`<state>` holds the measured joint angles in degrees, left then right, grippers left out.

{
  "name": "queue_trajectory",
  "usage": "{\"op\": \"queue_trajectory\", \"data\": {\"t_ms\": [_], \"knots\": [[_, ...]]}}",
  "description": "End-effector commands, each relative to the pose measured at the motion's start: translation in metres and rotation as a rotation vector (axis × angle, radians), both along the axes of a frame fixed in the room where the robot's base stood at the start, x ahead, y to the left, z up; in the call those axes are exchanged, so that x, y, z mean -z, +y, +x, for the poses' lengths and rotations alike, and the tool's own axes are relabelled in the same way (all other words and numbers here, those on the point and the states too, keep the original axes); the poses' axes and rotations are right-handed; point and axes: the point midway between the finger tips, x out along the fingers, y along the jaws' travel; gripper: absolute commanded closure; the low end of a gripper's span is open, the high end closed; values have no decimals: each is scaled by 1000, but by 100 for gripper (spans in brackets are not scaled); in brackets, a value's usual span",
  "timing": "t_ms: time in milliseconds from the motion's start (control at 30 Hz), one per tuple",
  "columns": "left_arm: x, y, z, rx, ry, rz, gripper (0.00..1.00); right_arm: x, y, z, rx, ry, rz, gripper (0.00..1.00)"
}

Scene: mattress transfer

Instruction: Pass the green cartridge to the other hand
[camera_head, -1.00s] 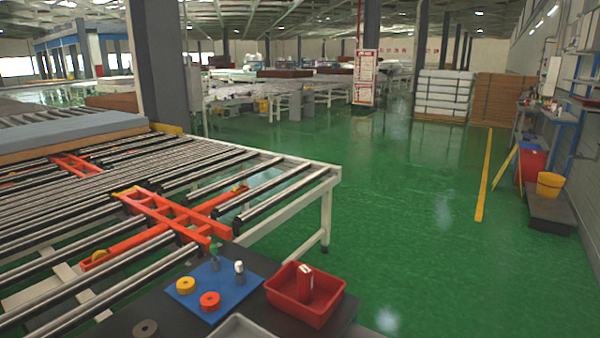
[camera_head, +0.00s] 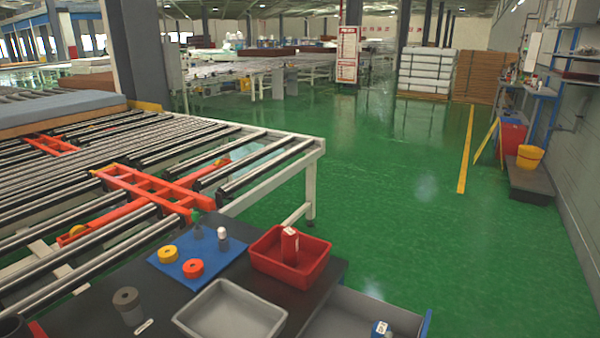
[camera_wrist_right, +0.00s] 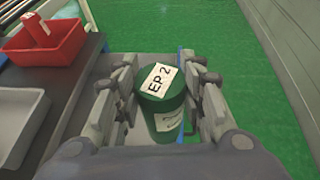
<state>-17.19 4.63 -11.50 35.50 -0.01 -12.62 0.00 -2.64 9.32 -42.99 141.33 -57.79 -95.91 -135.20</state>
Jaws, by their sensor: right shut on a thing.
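The green cartridge (camera_wrist_right: 162,112) is a dark green cylinder with white labels, the top one reading "EP-2". In the right wrist view it sits between the two grey fingers of my right gripper (camera_wrist_right: 158,78), which is shut on it. The cartridge is off to the right of the dark bench, with green floor beyond it. Neither the cartridge nor my right gripper shows in the head view. My left gripper is not in view.
The dark bench (camera_head: 95,312) carries a blue mat (camera_head: 220,260) with rings and small bottles, a red bin (camera_head: 264,266) with a red box (camera_head: 290,246), and a grey tray (camera_head: 185,322). An open drawer (camera_head: 350,318) juts out right. A roller conveyor (camera_head: 262,145) stands behind.

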Motion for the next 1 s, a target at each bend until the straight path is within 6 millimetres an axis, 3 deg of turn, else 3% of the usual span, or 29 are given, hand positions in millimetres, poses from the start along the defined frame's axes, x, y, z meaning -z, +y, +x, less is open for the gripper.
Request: {"op": "queue_trajectory", "data": {"t_ms": [233, 367, 1000], "knots": [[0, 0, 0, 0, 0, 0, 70, -2, 2, -1, -3, -2, 0, 100], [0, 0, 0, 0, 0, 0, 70, -3, 18, 2, -51, -2, 2, 100], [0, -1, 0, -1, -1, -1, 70, -19, 196, 32, -585, -6, 1, 100]]}}
